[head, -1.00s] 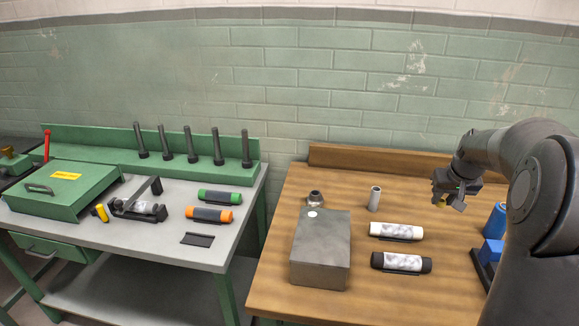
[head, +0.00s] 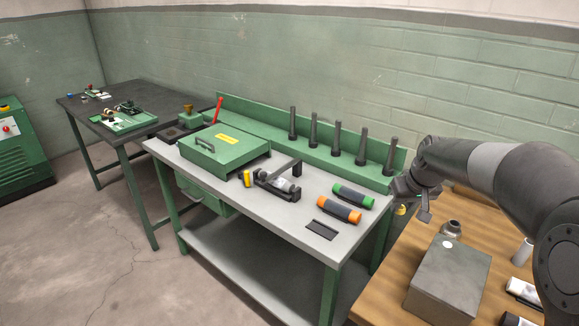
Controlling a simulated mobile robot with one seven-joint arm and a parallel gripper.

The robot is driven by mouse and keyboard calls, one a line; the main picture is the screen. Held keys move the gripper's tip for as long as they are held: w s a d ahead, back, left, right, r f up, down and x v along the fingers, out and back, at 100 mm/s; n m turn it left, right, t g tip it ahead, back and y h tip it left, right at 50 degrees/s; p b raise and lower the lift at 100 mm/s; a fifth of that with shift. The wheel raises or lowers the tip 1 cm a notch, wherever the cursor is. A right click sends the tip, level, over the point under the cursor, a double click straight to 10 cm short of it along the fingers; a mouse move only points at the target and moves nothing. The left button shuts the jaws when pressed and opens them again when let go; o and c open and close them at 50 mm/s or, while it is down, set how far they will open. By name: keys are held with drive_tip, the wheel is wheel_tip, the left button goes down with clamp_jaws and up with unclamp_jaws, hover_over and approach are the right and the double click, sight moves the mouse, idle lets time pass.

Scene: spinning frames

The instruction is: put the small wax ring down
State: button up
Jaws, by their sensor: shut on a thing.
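My gripper (head: 408,205) is at the right of the view, at the end of my grey arm. It is shut on a small yellow piece, the small wax ring (head: 401,210), which shows just below the jaws. The jaws hide part of it, so its full shape cannot be seen. The gripper appears near the right end of the grey-topped green bench (head: 289,215) and the back left corner of the wooden table (head: 387,292). I cannot tell its exact height above them.
The green bench carries a green lidded box (head: 225,148), several upright dark posts, a black stand (head: 277,180), and green (head: 353,196) and orange (head: 339,209) rolls. A metal block (head: 447,278) stands on the wooden table. A dark table (head: 110,100) is at the back left. Open floor lies front left.

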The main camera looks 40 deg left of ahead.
drive_tip(key=s+a+n, duration=0.2)
drive_tip(key=s+a, duration=0.4)
drive_tip(key=a, duration=0.3)
hover_over(316, 240)
drive_tip(key=d, duration=0.2)
drive_tip(key=shift+g, duration=0.3)
drive_tip(key=f, duration=1.2)
drive_tip(key=shift+s+a+f, duration=0.25)
drive_tip(key=shift+s+f, duration=0.05)
drive_tip(key=shift+s, duration=0.1)
drive_tip(key=shift+a+f, duration=0.15)
drive_tip(key=shift+f, duration=1.95)
drive_tip(key=shift+f, duration=0.1)
drive_tip(key=o, duration=0.6)
drive_tip(key=shift+c, duration=0.2)
drive_tip(key=shift+o, duration=0.4)
